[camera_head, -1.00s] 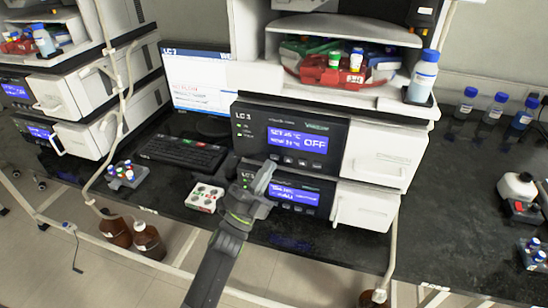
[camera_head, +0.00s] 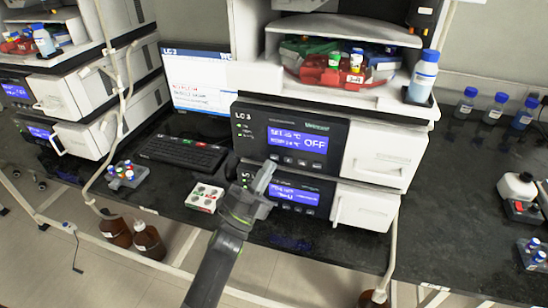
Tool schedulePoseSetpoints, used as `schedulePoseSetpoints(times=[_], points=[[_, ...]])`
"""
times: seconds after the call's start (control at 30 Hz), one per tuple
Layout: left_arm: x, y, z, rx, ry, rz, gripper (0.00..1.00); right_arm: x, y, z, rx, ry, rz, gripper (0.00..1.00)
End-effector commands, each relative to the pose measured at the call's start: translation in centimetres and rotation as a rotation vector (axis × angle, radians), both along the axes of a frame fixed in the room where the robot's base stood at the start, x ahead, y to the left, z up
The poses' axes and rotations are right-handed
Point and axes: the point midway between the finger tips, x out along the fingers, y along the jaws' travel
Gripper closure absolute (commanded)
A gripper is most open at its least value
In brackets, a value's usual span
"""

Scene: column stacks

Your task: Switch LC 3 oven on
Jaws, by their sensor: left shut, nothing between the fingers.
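The LC 3 oven (camera_head: 378,155) is the upper module of the middle stack, with a dark front panel on its left and a pale door on its right. Its blue display (camera_head: 297,140) reads OFF, and a row of small buttons (camera_head: 289,160) lies under the display. My left gripper (camera_head: 266,172) is shut and empty. It is in front of the left part of the lower module (camera_head: 362,206), below the oven's panel, with its fingers pointing up and slightly right. It hides part of the lower panel. My right gripper is not in view.
A monitor (camera_head: 196,78) and keyboard (camera_head: 183,153) stand left of the stack. A white vial tray (camera_head: 204,197) and a grey vial rack (camera_head: 124,174) lie on the dark bench. Blue-capped bottles (camera_head: 495,108) stand at the right. The bench right of the stack has free room.

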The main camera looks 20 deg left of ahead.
Motion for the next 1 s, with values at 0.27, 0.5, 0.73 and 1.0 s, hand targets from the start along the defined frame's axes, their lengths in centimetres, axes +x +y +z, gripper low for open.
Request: schedulePoseSetpoints(times=[0.27,0.5,0.73,1.0], points=[[0.01,0.0,0.01,0.0,0.0,0.0,1.0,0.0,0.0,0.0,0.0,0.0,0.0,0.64],[0.56,-0.02,-0.12,0.0,0.0,0.0,1.0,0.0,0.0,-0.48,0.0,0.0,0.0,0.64],[0.86,-0.03,0.02,0.0,0.0,0.0,1.0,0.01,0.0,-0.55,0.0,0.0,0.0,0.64],[0.9,-0.03,0.01,0.0,0.0,0.0,1.0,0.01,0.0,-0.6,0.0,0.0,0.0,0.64]])
